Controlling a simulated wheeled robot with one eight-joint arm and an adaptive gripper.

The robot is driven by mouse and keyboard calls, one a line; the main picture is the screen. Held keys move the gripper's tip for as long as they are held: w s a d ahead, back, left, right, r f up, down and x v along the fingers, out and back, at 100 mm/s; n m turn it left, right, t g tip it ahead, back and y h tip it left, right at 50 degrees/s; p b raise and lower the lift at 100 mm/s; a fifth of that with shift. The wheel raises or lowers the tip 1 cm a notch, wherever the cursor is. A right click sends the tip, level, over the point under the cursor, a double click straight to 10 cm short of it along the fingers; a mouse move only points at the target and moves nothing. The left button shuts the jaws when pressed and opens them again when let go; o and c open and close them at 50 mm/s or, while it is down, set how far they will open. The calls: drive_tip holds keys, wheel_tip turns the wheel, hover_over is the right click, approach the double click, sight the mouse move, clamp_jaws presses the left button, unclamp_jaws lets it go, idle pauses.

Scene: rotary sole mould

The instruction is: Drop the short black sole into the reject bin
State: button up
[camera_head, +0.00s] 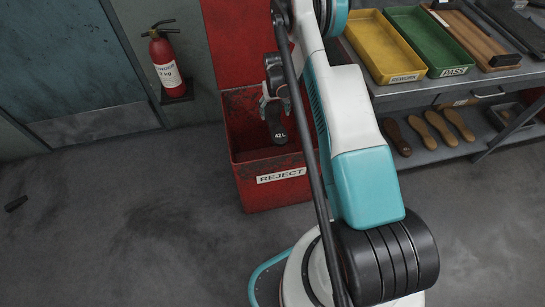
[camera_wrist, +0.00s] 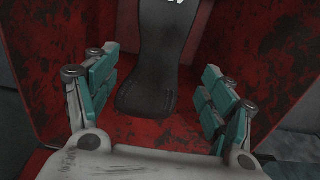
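The black sole (camera_head: 277,128), marked 42 L, is upright inside the opening of the red reject bin (camera_head: 275,197), just below my gripper (camera_head: 273,99). In the wrist view the sole (camera_wrist: 148,65) is between my two widely spread fingers (camera_wrist: 158,92), with a gap on each side. Its upper end is cut off by the picture edge. Red, worn bin walls (camera_wrist: 215,60) surround it. My gripper is open over the bin. I cannot tell whether the sole is falling or leaning on a wall.
A grey bench (camera_head: 465,85) at right holds a yellow REWORK tray (camera_head: 385,50) and a green PASS tray (camera_head: 430,40). Several brown and tan soles (camera_head: 440,128) lie on its lower shelf. A fire extinguisher (camera_head: 165,62) hangs at left. The floor left of the bin is mostly clear.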

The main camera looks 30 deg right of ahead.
idle(0.3)
wheel_tip(320, 180, up, 12)
idle(0.6)
drive_tip(key=shift+r, duration=0.1)
